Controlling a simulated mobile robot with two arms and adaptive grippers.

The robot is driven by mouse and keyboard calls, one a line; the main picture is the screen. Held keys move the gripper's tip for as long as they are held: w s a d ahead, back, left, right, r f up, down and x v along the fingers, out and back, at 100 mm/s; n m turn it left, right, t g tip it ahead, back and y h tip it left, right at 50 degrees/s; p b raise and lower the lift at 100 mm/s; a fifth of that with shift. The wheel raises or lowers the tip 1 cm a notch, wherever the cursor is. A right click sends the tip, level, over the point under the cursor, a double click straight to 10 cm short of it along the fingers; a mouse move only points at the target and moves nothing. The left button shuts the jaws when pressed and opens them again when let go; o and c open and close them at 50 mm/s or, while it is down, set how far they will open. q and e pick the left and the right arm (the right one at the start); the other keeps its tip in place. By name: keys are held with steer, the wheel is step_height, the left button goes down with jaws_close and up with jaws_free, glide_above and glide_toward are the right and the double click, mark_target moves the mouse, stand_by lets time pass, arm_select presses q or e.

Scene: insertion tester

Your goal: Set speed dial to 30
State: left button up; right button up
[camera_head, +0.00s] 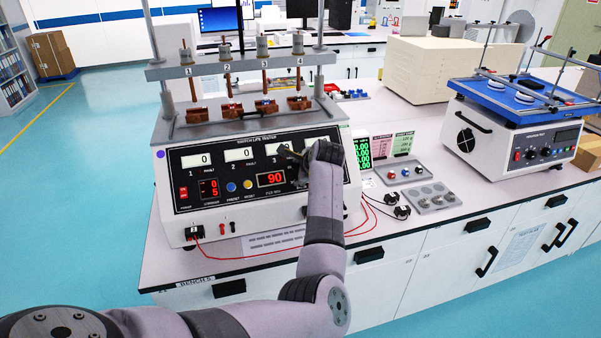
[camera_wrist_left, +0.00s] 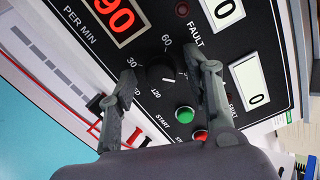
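The speed dial (camera_wrist_left: 160,76) is a round black knob with a white pointer line, on the tester's black front panel. The numbers 30, 60 and 120 show around it, and the pointer faces right, away from 30. The red speed display (camera_head: 271,179) reads 90; it is partly cut off in the left wrist view (camera_wrist_left: 115,15). My left gripper (camera_wrist_left: 168,75) is open, with one finger on each side of the dial and gaps visible. In the head view my left gripper (camera_head: 291,166) is at the panel and hides the dial. My right gripper is not in view.
Green start (camera_wrist_left: 184,114) and red stop (camera_wrist_left: 200,135) buttons sit close to the dial and fingers. Red cables (camera_head: 235,258) run along the bench front. A small parts tray (camera_head: 403,172) and a vibration tester (camera_head: 470,135) stand to the right.

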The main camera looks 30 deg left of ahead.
arm_select(q)
jaws_close()
stand_by(0.4)
